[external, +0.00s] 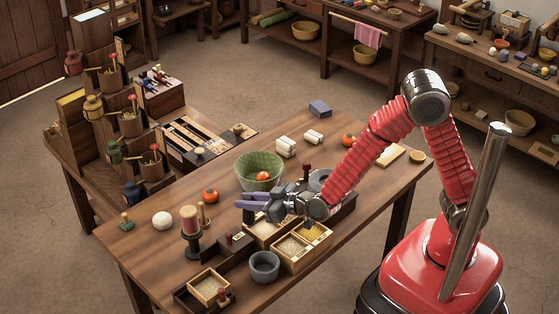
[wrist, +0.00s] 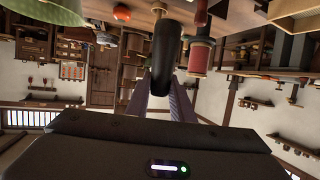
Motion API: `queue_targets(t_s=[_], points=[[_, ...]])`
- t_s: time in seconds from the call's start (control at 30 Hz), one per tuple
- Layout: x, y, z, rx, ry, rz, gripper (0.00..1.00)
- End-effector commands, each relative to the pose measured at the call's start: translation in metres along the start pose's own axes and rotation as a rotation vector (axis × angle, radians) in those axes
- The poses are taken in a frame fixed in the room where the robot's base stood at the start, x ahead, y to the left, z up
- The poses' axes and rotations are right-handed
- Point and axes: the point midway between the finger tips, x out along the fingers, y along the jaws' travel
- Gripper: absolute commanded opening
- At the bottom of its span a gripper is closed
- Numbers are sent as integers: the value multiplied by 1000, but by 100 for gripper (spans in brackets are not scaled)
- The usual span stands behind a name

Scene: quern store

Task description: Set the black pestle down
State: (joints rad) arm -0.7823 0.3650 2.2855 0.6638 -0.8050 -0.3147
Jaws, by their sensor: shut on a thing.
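My gripper (external: 244,203) is above the middle of the wooden table (external: 165,258), with its purple fingers pointing left. In the wrist view its fingers (wrist: 160,105) close around the black pestle (wrist: 166,48), a smooth dark rod with a rounded end. The pestle is hard to make out in the external view, where the fingers and the clutter behind them confuse its outline. I cannot tell whether its end touches anything below.
A green basket (external: 260,166) holding a tomato stands just behind my gripper. A grain box (external: 295,262), a grey mortar (external: 264,268) and a red spool (external: 190,222) crowd the front. A tomato (external: 211,195) and white ball (external: 162,220) lie left. The table's front left is fairly clear.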

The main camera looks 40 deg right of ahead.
Motion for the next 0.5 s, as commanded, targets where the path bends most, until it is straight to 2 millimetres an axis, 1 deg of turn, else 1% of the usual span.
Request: queue_targets(t_s=[0.03, 0.27, 0.3, 0.5], points=[[4, 15, -4, 5, 2, 12, 0], [17, 70, -16, 15, 2, 43, 0], [19, 80, -18, 18, 2, 49, 0], [24, 130, -24, 28, 1, 76, 0]])
